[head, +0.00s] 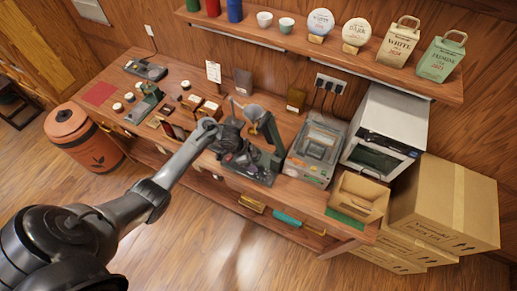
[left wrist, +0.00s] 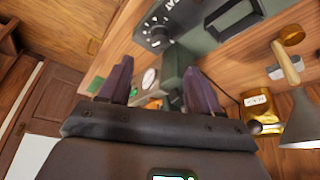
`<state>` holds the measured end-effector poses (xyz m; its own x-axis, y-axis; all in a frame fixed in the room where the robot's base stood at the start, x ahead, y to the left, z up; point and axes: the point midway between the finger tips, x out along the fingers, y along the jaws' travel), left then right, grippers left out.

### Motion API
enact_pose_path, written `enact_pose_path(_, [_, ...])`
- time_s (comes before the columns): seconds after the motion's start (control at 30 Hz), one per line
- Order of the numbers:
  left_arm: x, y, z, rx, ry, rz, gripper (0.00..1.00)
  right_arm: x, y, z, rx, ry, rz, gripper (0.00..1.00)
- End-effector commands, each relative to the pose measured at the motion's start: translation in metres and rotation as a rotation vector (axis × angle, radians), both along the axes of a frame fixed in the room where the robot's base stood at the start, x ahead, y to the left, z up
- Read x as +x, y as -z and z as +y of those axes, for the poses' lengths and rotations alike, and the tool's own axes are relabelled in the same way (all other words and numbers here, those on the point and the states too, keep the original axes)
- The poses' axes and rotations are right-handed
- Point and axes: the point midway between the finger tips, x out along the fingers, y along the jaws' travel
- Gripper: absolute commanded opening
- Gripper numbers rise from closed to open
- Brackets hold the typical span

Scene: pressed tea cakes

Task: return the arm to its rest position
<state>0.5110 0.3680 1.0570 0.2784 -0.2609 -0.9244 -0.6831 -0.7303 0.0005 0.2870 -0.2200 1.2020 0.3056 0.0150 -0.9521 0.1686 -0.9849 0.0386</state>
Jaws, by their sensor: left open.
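My left arm (head: 160,190) reaches in from the lower left of the head view. My left gripper (head: 236,152) is over the wooden workbench, beside a dark green press (head: 272,135). In the left wrist view the two purple-dark fingers of my left gripper (left wrist: 160,85) stand apart with nothing held between them. Behind them is a green machine body (left wrist: 222,22) with a dial. Whether the fingers touch anything is hard to tell. My right gripper is in neither view.
A grey-green machine (head: 315,150), a white oven (head: 387,130) and an open wooden box (head: 357,198) stand to the right on the bench. Cardboard boxes (head: 447,200) are stacked beyond. A shelf (head: 330,58) runs above. An orange bin (head: 85,138) stands at left. The floor in front is clear.

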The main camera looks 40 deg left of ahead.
Motion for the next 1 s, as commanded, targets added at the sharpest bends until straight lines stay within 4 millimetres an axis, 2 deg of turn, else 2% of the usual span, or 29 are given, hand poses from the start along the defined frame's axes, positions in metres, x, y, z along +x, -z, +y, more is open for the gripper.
enact_pose_path(0.17, [-0.004,0.004,0.000,-0.001,0.000,0.007,0.63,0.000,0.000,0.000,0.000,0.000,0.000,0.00])
enact_pose_path(0.27, [-0.018,0.016,-0.002,-0.002,0.000,0.034,0.63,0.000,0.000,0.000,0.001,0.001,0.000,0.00])
enact_pose_path(0.37, [-0.045,0.038,-0.009,-0.012,0.005,0.081,0.63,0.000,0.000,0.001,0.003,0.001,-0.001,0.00])
enact_pose_path(0.47, [-0.082,0.065,-0.024,-0.025,0.022,0.139,0.63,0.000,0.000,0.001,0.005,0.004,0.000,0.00])
enact_pose_path(0.6, [-0.145,0.094,-0.069,-0.029,0.052,0.181,0.63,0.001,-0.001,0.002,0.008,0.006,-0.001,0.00])
enact_pose_path(0.67, [-0.166,0.097,-0.089,-0.011,0.044,0.175,0.63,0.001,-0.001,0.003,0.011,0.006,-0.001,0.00])
enact_pose_path(0.77, [-0.190,0.087,-0.120,0.031,0.004,0.145,0.63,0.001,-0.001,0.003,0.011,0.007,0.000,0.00])
enact_pose_path(0.83, [-0.201,0.070,-0.139,0.059,-0.042,0.116,0.63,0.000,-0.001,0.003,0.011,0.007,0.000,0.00])
enact_pose_path(0.97, [-0.213,0.017,-0.163,0.092,-0.170,0.063,0.63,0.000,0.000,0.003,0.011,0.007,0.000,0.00])
enact_pose_path(1.0, [-0.214,-0.002,-0.167,0.094,-0.216,0.049,0.63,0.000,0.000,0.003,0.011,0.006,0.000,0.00])
